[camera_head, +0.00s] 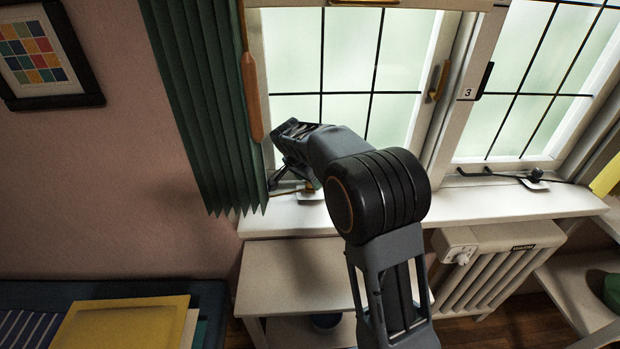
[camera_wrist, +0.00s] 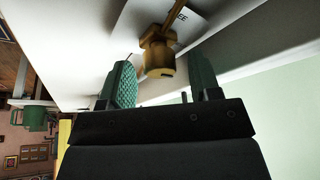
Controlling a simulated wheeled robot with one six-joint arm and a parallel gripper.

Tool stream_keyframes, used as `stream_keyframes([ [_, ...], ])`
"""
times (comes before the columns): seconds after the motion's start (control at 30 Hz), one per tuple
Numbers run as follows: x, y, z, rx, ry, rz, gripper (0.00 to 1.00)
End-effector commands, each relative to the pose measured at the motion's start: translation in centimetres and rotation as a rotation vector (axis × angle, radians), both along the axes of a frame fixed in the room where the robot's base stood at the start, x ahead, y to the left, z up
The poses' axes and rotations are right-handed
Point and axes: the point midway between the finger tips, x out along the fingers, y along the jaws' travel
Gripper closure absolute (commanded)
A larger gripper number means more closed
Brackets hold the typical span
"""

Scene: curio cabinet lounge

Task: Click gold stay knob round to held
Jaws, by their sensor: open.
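The gold stay knob (camera_wrist: 159,60) shows in the wrist view, with a gold stay arm (camera_wrist: 172,14) running up from it. The knob has a dark slot-like mark on its end. A white plate (camera_wrist: 196,20) with partly visible lettering, ending in "EE", lies beside it. My gripper (camera_wrist: 163,75) is open, with one green-padded finger on each side of the knob; I see a gap on both sides and cannot tell how deep the knob sits. In the head view my gripper (camera_head: 282,174) is low at the left window, by the sill, and my arm mostly hides the knob.
The white sill (camera_head: 480,207) runs under both windows. A black stay (camera_head: 537,177) lies at the right window. A green curtain (camera_head: 195,100) and a hanging wooden handle (camera_head: 251,97) are close left of my gripper. A white table (camera_head: 290,275) and a radiator (camera_head: 500,265) stand below.

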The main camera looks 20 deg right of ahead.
Motion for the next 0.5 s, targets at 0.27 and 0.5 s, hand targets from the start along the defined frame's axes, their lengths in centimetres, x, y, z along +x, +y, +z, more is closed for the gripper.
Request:
stream_keyframes([
  [0.27, -0.2, 0.5, 1.4, 0.000, -0.003, 0.002, 0.43],
  [0.5, -1.0, 1.7, 4.7, 0.001, -0.003, 0.001, 0.43],
])
